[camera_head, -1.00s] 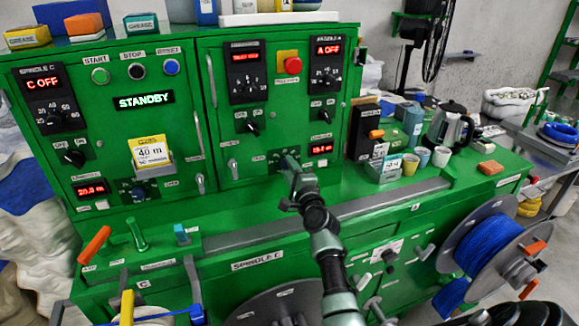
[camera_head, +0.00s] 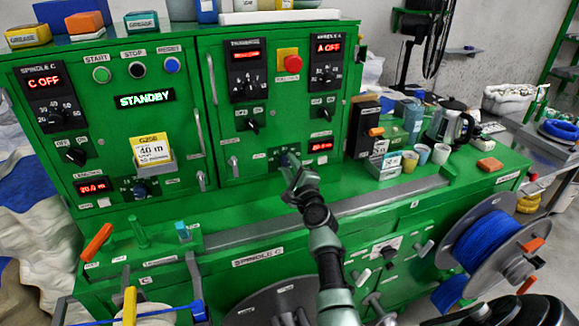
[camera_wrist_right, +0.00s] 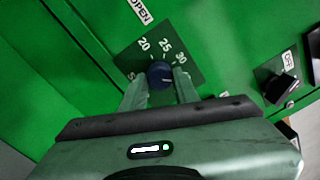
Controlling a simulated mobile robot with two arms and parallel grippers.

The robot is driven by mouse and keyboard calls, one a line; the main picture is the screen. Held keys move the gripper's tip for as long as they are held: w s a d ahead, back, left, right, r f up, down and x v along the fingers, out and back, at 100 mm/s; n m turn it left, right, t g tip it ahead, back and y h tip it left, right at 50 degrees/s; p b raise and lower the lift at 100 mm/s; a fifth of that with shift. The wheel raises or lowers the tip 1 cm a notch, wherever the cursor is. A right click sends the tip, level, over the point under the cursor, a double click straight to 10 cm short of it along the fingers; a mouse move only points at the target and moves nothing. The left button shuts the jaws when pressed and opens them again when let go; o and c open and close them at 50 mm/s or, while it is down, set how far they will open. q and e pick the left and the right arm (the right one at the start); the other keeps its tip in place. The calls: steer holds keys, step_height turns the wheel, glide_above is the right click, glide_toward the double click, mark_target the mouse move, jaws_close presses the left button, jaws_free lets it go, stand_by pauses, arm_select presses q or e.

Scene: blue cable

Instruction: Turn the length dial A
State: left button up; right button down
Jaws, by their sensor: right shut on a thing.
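The length dial A (camera_wrist_right: 160,75) is a dark blue round knob on a dark green scale plate marked 20, 25 and 30. In the head view the dial (camera_head: 283,158) is low on the right cabinet panel, partly hidden by my gripper. My right gripper (camera_head: 291,164) reaches it from the front. In the right wrist view its fingertips (camera_wrist_right: 159,84) are on both sides of the knob, shut on it. A small red-digit display (camera_head: 320,146) is right of the dial; its digits are too small to read surely. My left gripper is not in view.
A black switch (camera_wrist_right: 281,88) marked OFF is right of the dial. A second length dial (camera_head: 141,188) is on the left panel, under a yellow-and-white card (camera_head: 152,150). Cups (camera_head: 410,160) and a kettle (camera_head: 449,124) stand on the right ledge.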

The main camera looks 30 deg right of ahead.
steer(key=c, duration=1.1)
jaws_free()
steer(key=shift+o, duration=0.2)
steer(key=v, duration=0.7)
steer(key=shift+s+b, duration=0.4)
steer(key=shift+f, duration=0.1)
